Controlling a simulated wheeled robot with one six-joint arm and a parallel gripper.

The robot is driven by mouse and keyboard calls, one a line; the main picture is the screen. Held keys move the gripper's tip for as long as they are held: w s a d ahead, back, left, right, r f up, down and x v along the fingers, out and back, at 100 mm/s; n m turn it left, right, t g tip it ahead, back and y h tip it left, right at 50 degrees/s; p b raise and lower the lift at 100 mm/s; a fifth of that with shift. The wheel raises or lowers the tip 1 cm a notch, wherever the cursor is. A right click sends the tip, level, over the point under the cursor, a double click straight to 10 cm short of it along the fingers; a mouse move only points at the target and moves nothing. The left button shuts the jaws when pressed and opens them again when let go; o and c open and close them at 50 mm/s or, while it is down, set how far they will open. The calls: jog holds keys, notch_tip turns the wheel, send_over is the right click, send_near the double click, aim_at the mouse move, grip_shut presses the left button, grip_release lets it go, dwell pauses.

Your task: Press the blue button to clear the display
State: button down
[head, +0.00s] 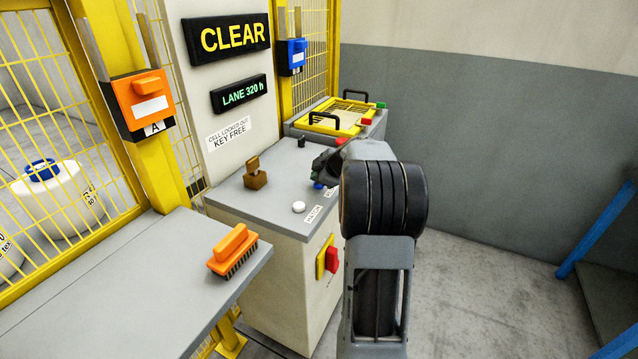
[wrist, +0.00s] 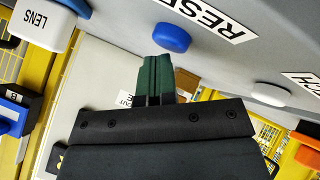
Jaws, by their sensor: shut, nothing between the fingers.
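The blue button (wrist: 171,38) is a round cap on the grey console top, beside a label whose visible letters read "RESE". The upper display (head: 235,38) reads "CLEAR" in yellow. The smaller display (head: 240,94) reads "LANE 320 h" in green.
A white button (head: 298,207) and a brown key-like switch (head: 256,174) are on the console top (head: 230,199). A red-and-yellow switch (head: 328,260) is on its front. An orange brush (head: 233,250) lies on the near bench. A yellow-framed lid (head: 334,117) stands behind.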

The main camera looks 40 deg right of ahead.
jog(key=shift+f, duration=0.15)
dwell(0.6)
jog(key=shift+r, duration=0.95)
jog(key=shift+r, duration=0.1)
jog(key=shift+r+p, duration=0.8)
jog(key=shift+r, duration=1.65)
